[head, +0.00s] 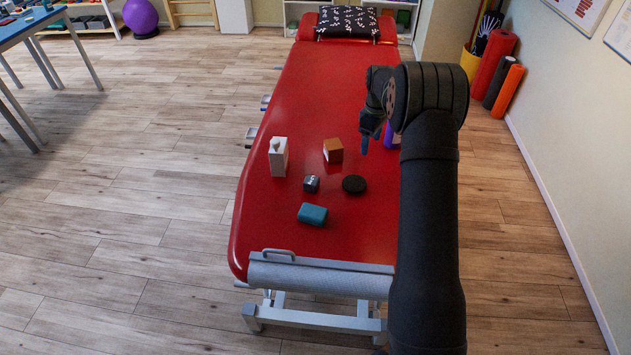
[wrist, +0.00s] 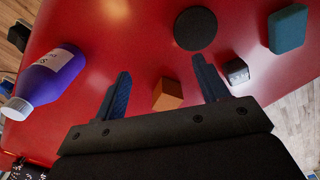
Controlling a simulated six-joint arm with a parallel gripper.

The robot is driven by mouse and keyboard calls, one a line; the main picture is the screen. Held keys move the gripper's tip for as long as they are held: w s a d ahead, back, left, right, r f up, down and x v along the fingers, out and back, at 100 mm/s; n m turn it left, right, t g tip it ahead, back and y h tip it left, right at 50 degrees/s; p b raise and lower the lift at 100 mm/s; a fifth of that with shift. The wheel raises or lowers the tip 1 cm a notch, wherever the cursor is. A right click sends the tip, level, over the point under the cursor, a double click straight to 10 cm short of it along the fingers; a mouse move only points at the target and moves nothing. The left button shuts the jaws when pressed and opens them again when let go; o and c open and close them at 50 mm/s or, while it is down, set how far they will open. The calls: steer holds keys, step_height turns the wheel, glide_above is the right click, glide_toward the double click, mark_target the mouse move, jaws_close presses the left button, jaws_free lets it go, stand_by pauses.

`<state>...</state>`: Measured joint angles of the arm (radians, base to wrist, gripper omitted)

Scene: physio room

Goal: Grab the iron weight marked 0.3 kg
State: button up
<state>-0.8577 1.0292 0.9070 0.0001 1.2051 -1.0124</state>
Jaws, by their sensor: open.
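A small dark block with light faces or markings (head: 311,184) lies on the red treatment table (head: 345,225). It looks like the iron weight, but its marking is too small to read. In the wrist view this block (wrist: 236,71) is just beyond the right-hand finger, apart from it. My gripper (head: 367,140) is over the table's right side, farther back than the block. In the wrist view my gripper (wrist: 161,67) is open, with nothing held. An orange-brown block (wrist: 167,94) shows between its fingers, below them.
Around the weight are a black disc (head: 354,184), a teal block (head: 312,214), a white box (head: 278,157) and the orange-brown block (head: 333,150). A purple bottle with a white cap (wrist: 53,77) lies near my gripper. The table's front is clear.

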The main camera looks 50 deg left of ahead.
mark_target(311, 179)
steer(key=s+a+r+n, duration=0.2)
steer(key=s+a, duration=0.2)
steer(key=s, duration=0.5)
steer(key=s+a+r+n, duration=0.1)
steer(key=s+a+r, duration=0.15)
steer(key=s, duration=0.55)
steer(key=f, duration=1.1)
steer(key=s+f, duration=0.1)
steer(key=f, duration=0.5)
steer(key=shift+a+f, duration=0.25)
steer(key=shift+a, duration=0.15)
steer(key=c, duration=1.2)
steer(key=shift+c, duration=0.3)
steer(key=shift+r, duration=0.1)
